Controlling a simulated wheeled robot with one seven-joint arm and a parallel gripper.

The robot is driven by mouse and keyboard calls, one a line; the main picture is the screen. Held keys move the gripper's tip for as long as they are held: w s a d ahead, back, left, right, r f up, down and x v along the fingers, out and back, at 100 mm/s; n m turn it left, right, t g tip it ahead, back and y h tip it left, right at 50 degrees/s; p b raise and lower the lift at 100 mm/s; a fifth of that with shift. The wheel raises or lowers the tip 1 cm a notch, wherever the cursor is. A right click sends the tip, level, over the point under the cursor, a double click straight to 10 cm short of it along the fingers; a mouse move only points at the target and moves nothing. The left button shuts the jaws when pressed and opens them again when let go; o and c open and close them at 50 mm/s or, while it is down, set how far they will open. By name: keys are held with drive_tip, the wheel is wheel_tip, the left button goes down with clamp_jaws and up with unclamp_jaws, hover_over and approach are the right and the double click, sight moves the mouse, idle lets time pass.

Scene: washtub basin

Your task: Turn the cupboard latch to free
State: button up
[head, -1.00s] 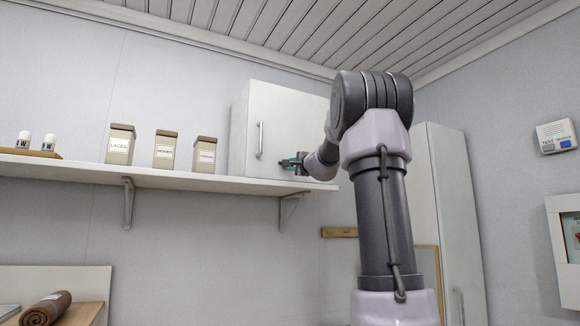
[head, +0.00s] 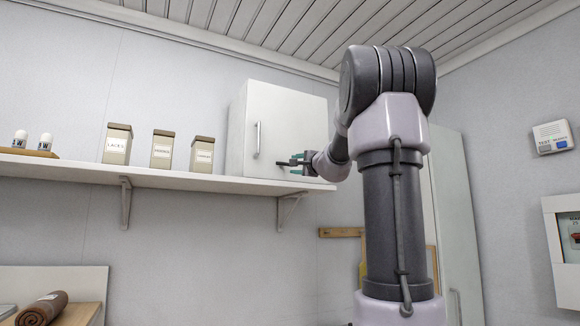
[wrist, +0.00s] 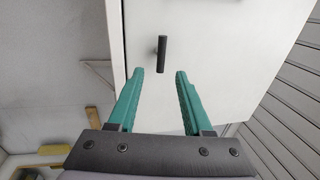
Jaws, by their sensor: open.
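The cupboard (head: 285,115) is a white box on the shelf with its door closed. Its latch shows in the wrist view as a short dark bar (wrist: 161,54) on the white door, lying roughly along the direction of the fingers. My gripper (wrist: 160,72) is open, with one green finger on each side of the bar's line. The bar lies just beyond the fingertips, and no contact shows. In the head view my gripper (head: 296,163) is at the lower right of the door, where the latch is small and hard to separate from the fingers.
A grey vertical handle (head: 257,140) is on the door's left side. The shelf (head: 170,174) runs just below my gripper and carries several labelled canisters to the left. A tall cabinet (head: 455,200) stands behind my arm on the right.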

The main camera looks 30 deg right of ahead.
drive_tip(key=s, duration=0.2)
drive_tip(key=s+f, duration=0.1)
drive_tip(key=s, duration=0.1)
drive_tip(key=shift+s, duration=0.15)
drive_tip(key=s+a+f+n+g+y, duration=0.35)
drive_tip(key=s+a+f+n, duration=0.2)
drive_tip(key=a+f, duration=0.35)
drive_tip(key=s+a+f+n+g+y, duration=0.2)
drive_tip(key=s+a+f+n+g, duration=0.35)
drive_tip(key=a, duration=0.55)
drive_tip(key=s+f+n+g+h, duration=0.2)
drive_tip(key=s+f+g+h, duration=0.2)
drive_tip(key=s+f, duration=1.1)
wheel_tip(320, 180, down, 3)
drive_tip(key=shift+d+f+n, duration=0.1)
drive_tip(key=shift+d+n, duration=0.15)
drive_tip(key=shift+n, duration=0.05)
drive_tip(key=shift+c, duration=0.3)
